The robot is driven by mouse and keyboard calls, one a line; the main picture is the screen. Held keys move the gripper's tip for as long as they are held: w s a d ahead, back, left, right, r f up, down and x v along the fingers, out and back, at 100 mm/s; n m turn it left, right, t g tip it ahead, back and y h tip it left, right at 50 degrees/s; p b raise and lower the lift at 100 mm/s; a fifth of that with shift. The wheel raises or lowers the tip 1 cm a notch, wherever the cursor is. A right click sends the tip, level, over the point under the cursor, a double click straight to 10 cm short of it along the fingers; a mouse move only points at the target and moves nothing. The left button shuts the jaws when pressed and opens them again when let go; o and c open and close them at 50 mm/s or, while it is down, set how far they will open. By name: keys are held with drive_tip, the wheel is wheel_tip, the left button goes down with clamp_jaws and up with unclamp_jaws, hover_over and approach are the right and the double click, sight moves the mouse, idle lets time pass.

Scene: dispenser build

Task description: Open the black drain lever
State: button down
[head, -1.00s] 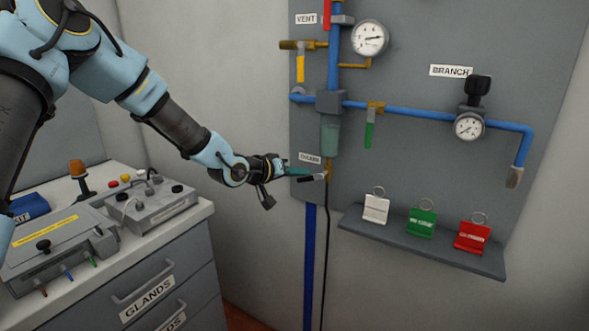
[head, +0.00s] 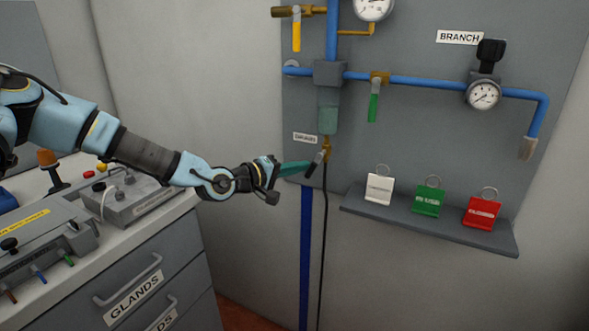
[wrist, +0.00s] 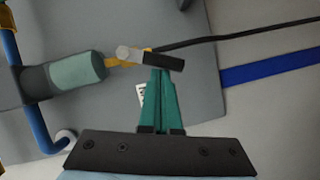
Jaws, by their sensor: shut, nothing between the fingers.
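The black drain lever (head: 314,167) sits on a brass valve (head: 326,150) below the clear bowl (head: 328,120). It slants steeply down and to the left. In the wrist view the black lever (wrist: 166,60) lies across the fingertips, joined to a silver-grey end and the brass fitting. My gripper (head: 309,165) is shut with nothing between its teal fingers. Its tips are at the lever's left side and seem to touch it. The wrist view also shows the closed fingers (wrist: 161,74) right against the lever.
A black hose (head: 324,230) hangs below the valve. A shelf (head: 430,226) with white, green and red tags stands to the right. A green-handled valve (head: 373,106) is above right. A drawer bench (head: 150,255) is at the left.

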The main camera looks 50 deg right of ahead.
drive_tip(key=shift+s+d+f+n+g+h+b, duration=0.15)
drive_tip(key=shift+s+f+n+h+b, duration=0.25)
drive_tip(key=shift+n+b, duration=0.6)
drive_tip(key=shift+s+f+n+g+h+b, duration=0.35)
drive_tip(key=shift+n+b, duration=0.35)
drive_tip(key=shift+b, duration=0.5)
drive_tip(key=shift+s, duration=0.1)
drive_tip(key=b+v, duration=0.2)
drive_tip(key=v, duration=0.8)
drive_tip(key=shift+a+b, duration=0.4)
drive_tip(key=shift+f, duration=0.1)
